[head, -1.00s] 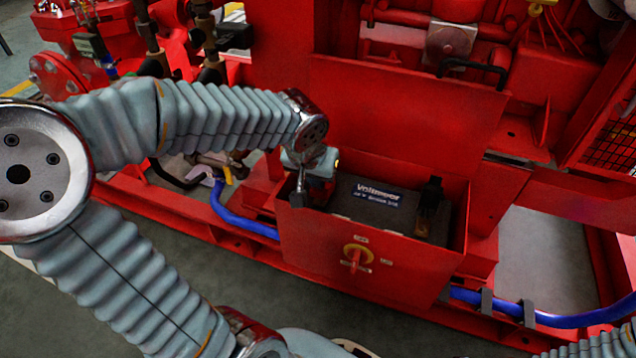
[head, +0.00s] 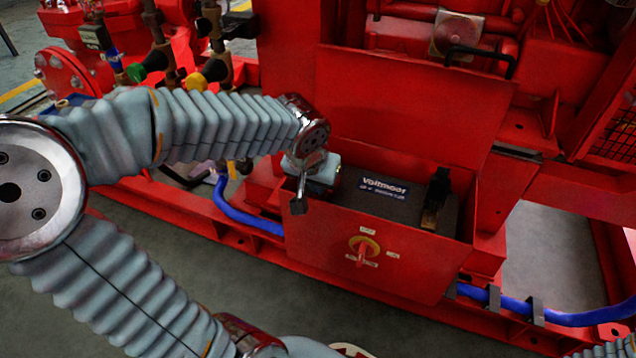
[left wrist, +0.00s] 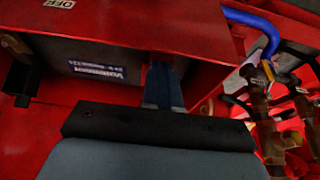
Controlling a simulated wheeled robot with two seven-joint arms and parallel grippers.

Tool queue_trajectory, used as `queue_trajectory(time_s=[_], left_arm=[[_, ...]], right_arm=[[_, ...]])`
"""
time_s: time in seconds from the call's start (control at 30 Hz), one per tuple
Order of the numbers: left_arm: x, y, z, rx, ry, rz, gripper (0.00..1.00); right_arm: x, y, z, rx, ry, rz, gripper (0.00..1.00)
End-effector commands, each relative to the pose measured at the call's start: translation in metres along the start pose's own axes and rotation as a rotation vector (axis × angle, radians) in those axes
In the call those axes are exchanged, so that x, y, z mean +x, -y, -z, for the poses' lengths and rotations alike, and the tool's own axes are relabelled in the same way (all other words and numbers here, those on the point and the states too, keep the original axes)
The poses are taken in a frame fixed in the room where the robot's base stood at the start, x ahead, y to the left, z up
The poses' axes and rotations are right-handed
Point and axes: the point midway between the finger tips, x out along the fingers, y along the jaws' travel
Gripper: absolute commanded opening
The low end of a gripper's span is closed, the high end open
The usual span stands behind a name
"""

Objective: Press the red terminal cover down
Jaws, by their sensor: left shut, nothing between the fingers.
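My left gripper (head: 299,204) is shut and empty, at the left end of the open red battery box (head: 335,240). Its narrow fingers (left wrist: 162,85) point down beside the dark battery (head: 410,215), which bears a "Voltmeer" label (head: 384,187). The battery also shows in the left wrist view (left wrist: 110,55). I cannot make out the red terminal cover in either view; my gripper and wrist block that end of the battery. Whether the fingers touch anything there cannot be told. My right gripper is out of view.
A black terminal part (head: 436,198) stands at the battery's right end. The box's raised red lid (head: 400,110) stands behind. A red rotary switch (head: 363,250) is on the box front. A blue hose (head: 240,215) runs at the left. Bare floor lies in front.

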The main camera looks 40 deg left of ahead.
Motion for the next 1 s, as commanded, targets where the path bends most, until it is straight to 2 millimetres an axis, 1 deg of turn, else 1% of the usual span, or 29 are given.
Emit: queue_trajectory(time_s=[0.27, 0.53, 0.73, 0.87, 0.97, 1.0], left_arm=[[-0.001, 0.0, -0.001, 0.0, 0.0, 0.0, 0.0], [-0.008, 0.0, -0.012, 0.0, -0.001, 0.0, 0.0], [-0.008, 0.0, -0.014, 0.0, 0.002, 0.0, 0.0], [-0.005, 0.0, -0.009, 0.0, 0.003, 0.0, 0.0], [0.002, 0.0, 0.001, 0.001, 0.004, 0.001, 0.0], [-0.012, 0.0, 0.006, 0.001, 0.001, 0.0, 0.0]], right_arm=[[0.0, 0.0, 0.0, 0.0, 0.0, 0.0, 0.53], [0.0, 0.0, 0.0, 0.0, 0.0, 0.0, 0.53], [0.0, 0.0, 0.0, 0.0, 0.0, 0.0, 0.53], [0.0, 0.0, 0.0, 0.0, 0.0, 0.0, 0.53], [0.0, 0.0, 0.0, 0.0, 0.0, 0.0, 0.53], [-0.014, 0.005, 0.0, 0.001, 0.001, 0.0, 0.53]])
